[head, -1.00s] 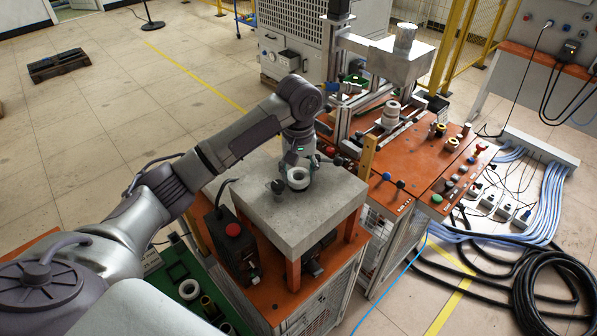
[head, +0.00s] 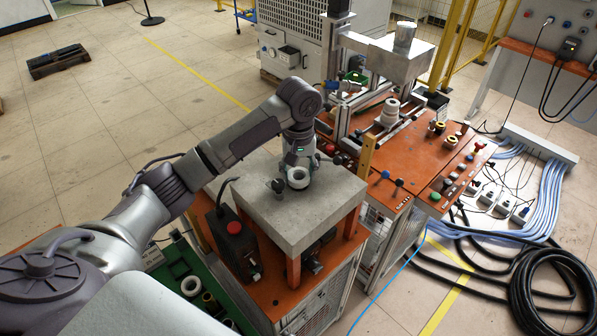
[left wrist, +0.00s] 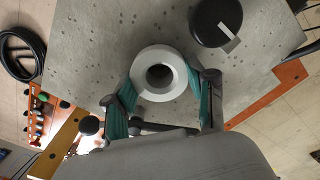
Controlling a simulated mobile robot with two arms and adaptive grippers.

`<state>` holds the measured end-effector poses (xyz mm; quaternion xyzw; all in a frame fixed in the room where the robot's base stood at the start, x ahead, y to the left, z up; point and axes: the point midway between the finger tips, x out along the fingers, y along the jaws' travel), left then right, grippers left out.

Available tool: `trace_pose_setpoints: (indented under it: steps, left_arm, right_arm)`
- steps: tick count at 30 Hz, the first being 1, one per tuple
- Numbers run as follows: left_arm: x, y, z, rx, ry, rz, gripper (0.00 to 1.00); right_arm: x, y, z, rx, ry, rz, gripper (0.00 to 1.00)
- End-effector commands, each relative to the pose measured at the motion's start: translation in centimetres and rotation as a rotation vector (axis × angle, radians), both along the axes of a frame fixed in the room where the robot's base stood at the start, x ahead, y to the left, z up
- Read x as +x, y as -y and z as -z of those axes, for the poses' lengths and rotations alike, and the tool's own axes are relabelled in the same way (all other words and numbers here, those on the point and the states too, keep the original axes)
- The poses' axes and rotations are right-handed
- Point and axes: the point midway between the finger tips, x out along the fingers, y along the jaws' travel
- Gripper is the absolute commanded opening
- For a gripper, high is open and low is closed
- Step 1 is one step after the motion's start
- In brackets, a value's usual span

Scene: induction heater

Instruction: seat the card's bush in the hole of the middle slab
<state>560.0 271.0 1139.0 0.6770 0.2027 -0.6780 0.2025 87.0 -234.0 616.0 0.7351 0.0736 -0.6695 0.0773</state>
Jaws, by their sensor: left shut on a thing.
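A pale grey slab (head: 310,220) lies flat on an orange-framed stand, and its speckled top also shows in the left wrist view (left wrist: 105,40). My left gripper (head: 297,174) points down over the slab top. Its teal fingers (left wrist: 160,92) are shut on a thick white ring-shaped bush (left wrist: 160,55), one finger on each side. The bush also shows in the head view (head: 298,182), at or just above the slab. I cannot tell whether it touches. The slab's hole is not visible. My right gripper is out of view.
A black knob (left wrist: 215,22) stands on the slab close beside the bush. A black box with a red button (head: 235,240) is at the stand's left. A green tray (head: 178,270) holds rings. An orange machine bench (head: 410,185) stands to the right.

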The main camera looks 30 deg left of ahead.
Motion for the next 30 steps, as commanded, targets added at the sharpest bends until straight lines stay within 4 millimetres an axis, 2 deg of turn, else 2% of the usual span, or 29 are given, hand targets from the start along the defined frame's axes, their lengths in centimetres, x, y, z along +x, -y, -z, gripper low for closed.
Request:
trace_pose_setpoints:
  steps: [18, 24, 25, 29, 30]
  left_arm:
    - [0.0, 0.0, 1.6, -0.001, 0.000, 0.000, 0.14]
    - [0.0, 0.0, 1.5, -0.001, 0.001, 0.000, 0.14]
    - [0.0, 0.0, 1.5, -0.001, 0.001, 0.000, 0.60]
    - [0.0, 0.0, 1.5, 0.000, 0.000, 0.000, 0.82]
    - [0.0, 0.0, 1.5, 0.000, 0.000, 0.000, 0.85]
  right_arm:
    - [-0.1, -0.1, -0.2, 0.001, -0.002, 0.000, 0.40]
    - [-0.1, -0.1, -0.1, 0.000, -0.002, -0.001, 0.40]
    - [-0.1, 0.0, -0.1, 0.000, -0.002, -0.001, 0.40]
    - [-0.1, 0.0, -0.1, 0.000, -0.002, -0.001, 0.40]
    - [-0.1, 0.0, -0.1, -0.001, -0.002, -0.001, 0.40]
